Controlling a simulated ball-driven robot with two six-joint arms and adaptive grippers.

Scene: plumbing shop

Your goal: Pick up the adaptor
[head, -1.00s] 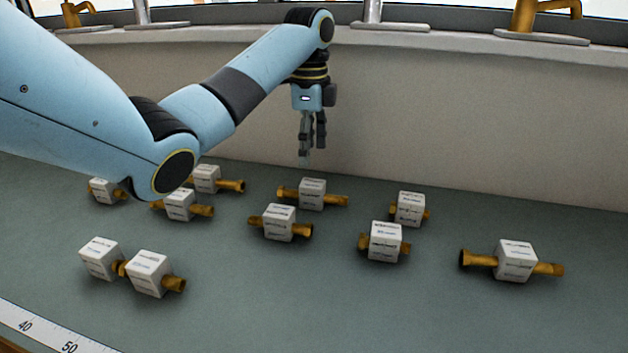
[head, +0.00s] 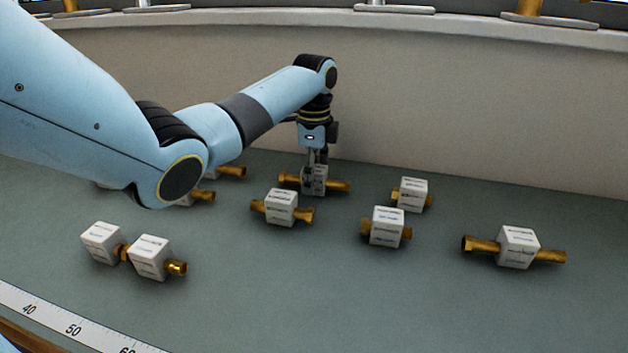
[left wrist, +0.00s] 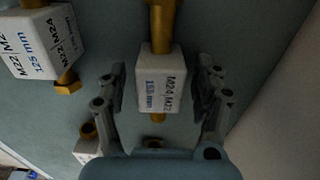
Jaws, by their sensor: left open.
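A brass adaptor with a white labelled block (head: 320,183) lies at the back middle of the bench, its brass ends sticking out left and right. In the left wrist view its block (left wrist: 160,88) reads M24, M22 and what looks like 153 mm. My left gripper (head: 314,178) points down over it, open, with its fingers on either side of the block. In the left wrist view gaps show between the block and both fingers. My right gripper is not in view.
Several similar adaptors lie around: one close in front (head: 281,208), others to the right (head: 387,227) and far right (head: 518,248), and a pair at front left (head: 150,257). A pale wall (head: 480,110) rises behind. A ruler strip (head: 70,325) edges the front left.

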